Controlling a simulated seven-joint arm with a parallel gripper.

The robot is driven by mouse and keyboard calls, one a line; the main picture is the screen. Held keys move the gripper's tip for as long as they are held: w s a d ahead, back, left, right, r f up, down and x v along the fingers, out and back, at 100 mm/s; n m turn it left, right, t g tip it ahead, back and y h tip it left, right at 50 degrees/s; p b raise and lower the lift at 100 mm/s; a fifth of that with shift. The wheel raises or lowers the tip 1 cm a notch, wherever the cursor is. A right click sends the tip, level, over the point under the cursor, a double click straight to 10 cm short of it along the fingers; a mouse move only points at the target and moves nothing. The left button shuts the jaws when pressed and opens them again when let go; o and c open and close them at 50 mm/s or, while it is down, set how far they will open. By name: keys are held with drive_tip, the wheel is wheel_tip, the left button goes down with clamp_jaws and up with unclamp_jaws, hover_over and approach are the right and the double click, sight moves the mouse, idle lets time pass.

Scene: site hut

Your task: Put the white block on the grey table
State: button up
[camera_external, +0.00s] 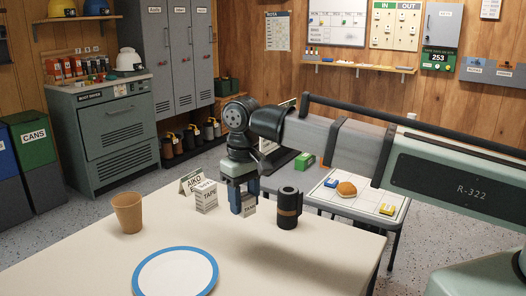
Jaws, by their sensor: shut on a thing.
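My gripper (244,196) points down over the far side of the cream table (320,257). Its blue fingers are shut on a small whitish block (249,206) with dark lettering, partly hidden by the fingers. I cannot tell whether the block touches the cream tabletop or is just above it. A similar pale block marked TAPE (206,198) stands to the left of my gripper. The grey table (388,226) is behind the cream table at the right, partly hidden by my arm.
A black cylinder (287,210) stands close to the right of my gripper. A name card (191,182), brown cup (128,213) and blue-rimmed plate (176,271) are to the left. A gridded white board (335,205) on the grey table bears a bun (346,189) and small coloured blocks.

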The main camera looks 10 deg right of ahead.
drive_tip(key=w+d+m, duration=0.4)
drive_tip(key=w+d, duration=0.3)
drive_tip(key=w, duration=0.6)
drive_tip(key=w+d+m, duration=0.3)
drive_tip(key=w+d, duration=0.5)
drive_tip(key=w, duration=0.5)
drive_tip(key=w+d+m, duration=0.4)
drive_tip(key=w+d, duration=0.3)
drive_tip(key=w, duration=0.6)
drive_tip(key=w+d+m, duration=0.4)
drive_tip(key=w+d, duration=0.8)
drive_tip(key=d, duration=0.4)
drive_tip(key=shift+s+a+f, duration=0.1)
drive_tip(key=shift+s+f, duration=0.05)
drive_tip(key=shift+f, duration=2.3)
drive_tip(key=shift+s+f, duration=0.15)
drive_tip(key=shift+f, duration=2.3)
drive_tip(key=o, duration=1.1)
drive_tip(key=shift+f, duration=0.1)
